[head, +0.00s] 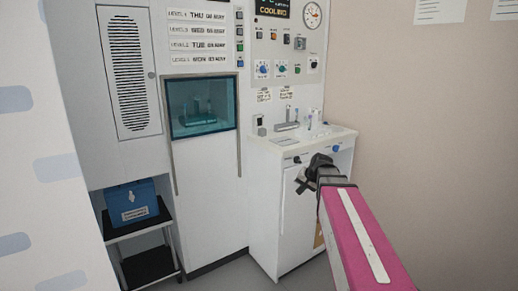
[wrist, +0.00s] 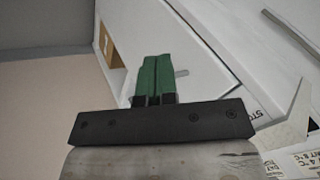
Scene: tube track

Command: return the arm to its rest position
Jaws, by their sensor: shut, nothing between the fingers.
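My gripper (wrist: 158,65) shows in the wrist view as two green fingers pressed together on a black mount. Nothing is between them. In the head view my arm, with a pink link, reaches up from the lower right. Its dark wrist end is in front of the white counter cabinet (head: 264,215), below the counter top. The fingers are too small and dark to make out in the head view. In the wrist view, white cabinet panels (wrist: 205,55) lie behind the fingers. I cannot tell the exact gap to them.
The counter top (head: 283,141) holds several small tubes and fittings. A teal-windowed chamber (head: 202,106) stands to its left. A blue box (head: 132,201) sits on a black shelf stand (head: 138,229) further left. The beige wall (head: 440,110) at right is bare low down.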

